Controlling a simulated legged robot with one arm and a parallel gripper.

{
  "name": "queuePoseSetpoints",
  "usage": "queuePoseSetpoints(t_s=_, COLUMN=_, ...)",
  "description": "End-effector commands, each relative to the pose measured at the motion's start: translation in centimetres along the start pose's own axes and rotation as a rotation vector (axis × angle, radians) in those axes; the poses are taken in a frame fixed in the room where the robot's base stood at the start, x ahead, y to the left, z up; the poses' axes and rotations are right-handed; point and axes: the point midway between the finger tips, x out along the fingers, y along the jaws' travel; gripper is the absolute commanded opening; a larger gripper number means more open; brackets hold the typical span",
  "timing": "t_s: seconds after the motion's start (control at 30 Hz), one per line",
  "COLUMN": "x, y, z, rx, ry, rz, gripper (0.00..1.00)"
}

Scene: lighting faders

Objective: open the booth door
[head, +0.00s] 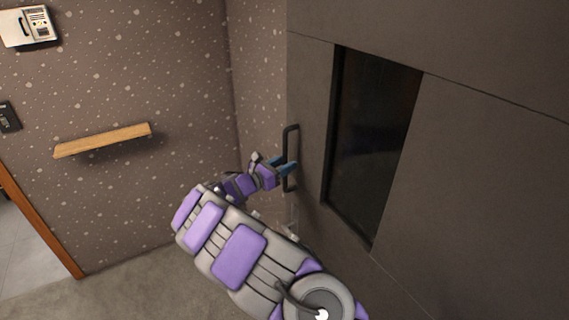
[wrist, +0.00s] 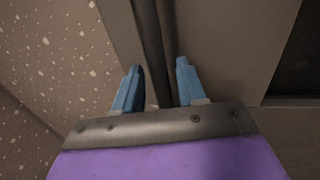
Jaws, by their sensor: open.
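The booth door (head: 465,190) is a large dark grey panel on the right of the head view, with a tall dark window (head: 372,140). A black vertical bar handle (head: 290,135) is fixed near the door's left edge. My gripper (head: 286,166) is at the handle's middle to lower part. In the wrist view, my gripper (wrist: 157,85) has its two blue fingers apart, with the dark handle bar (wrist: 153,45) running between them. Neither finger is clearly pressed on the bar. The door looks flush with its surround.
A speckled brown wall meets the door side at a corner. An opening with an orange-brown frame (head: 42,228) is at the left. Carpet below is clear.

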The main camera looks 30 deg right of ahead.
Motion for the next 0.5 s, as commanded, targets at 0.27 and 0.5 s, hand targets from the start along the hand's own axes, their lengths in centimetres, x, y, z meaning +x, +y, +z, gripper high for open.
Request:
queuePoseSetpoints(t_s=0.27, x=0.5, y=0.02, z=0.01, rx=0.001, ry=0.0, rz=0.001, gripper=0.41)
queuePoseSetpoints(t_s=0.5, x=0.47, y=0.03, z=0.02, rx=0.001, ry=0.0, rz=0.001, gripper=0.26)
